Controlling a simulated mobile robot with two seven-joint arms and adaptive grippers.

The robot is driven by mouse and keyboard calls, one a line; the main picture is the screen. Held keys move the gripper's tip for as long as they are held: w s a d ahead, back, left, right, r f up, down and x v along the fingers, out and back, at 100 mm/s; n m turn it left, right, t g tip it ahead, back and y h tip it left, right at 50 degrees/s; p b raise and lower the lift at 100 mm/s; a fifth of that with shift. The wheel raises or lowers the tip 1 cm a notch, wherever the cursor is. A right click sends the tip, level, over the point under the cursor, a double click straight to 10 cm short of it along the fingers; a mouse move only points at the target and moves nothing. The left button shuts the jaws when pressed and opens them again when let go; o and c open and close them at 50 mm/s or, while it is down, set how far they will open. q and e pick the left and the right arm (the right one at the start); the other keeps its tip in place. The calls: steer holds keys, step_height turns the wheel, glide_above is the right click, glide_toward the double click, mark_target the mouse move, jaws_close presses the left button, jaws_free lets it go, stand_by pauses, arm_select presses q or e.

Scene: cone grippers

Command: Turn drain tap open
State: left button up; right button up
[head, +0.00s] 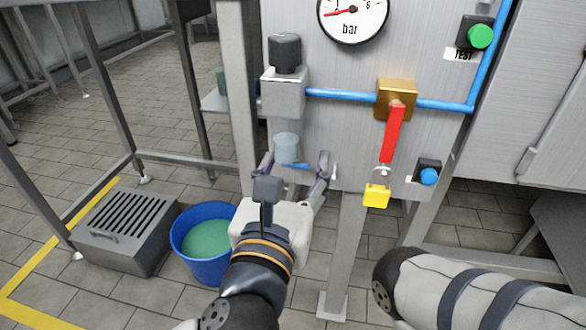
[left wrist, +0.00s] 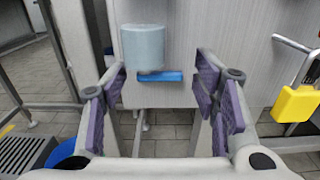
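The drain tap (head: 294,165) is a small blue lever under the translucent blue-grey bowl (head: 286,148) of the air unit. In the left wrist view the blue lever (left wrist: 160,77) lies crosswise, roughly level, just below the bowl (left wrist: 143,47). My left gripper (head: 297,168) is open and empty, its fingers pointing at the panel. In the left wrist view the purple-padded fingers of the left gripper (left wrist: 162,85) stand on either side of the lever, with clear gaps to it. My right gripper is not in view.
A red valve handle (head: 391,133) hangs down, with a yellow padlock (head: 377,194) below it. A blue button (head: 429,176) is right of the padlock. A blue bucket (head: 181,253) of green liquid and a grey grated box (head: 124,222) stand on the floor at left.

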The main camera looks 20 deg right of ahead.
arm_select(q)
steer(key=c, duration=1.1)
steer(key=shift+o, duration=0.2)
